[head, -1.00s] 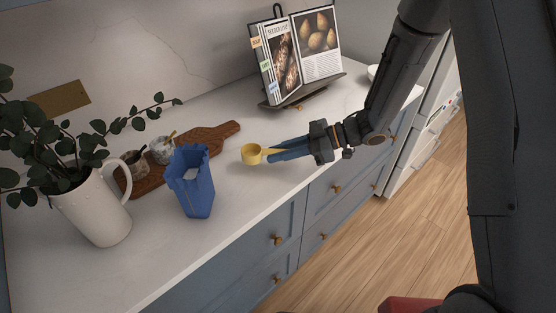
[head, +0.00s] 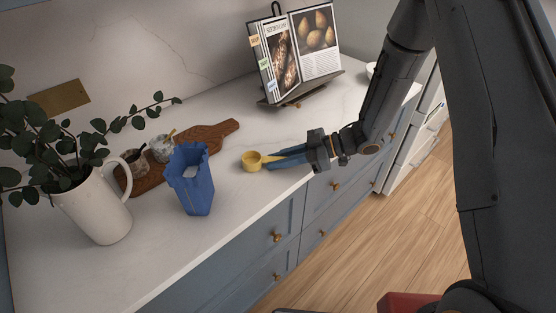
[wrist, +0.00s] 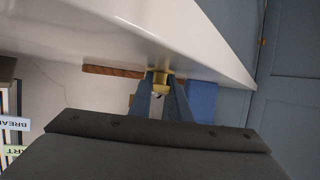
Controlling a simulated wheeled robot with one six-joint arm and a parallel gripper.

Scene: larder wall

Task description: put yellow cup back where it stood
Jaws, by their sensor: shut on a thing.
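The yellow cup (head: 251,161) is a small scoop-like cup with a short handle. It is at the tip of my gripper (head: 272,160), whose blue fingers are shut on its handle. The cup is upright, at or just above the white counter; I cannot tell whether it touches. In the wrist view the yellow cup (wrist: 159,80) shows between the fingertips of my gripper (wrist: 162,88), and its far side is hidden.
A blue open bag (head: 190,182) stands left of the cup. Behind it a wooden board (head: 212,136) carries small jars. A white jug (head: 92,208) with leafy stems is at left. A cookbook stand (head: 305,92) is at the back. Counter around the cup is clear.

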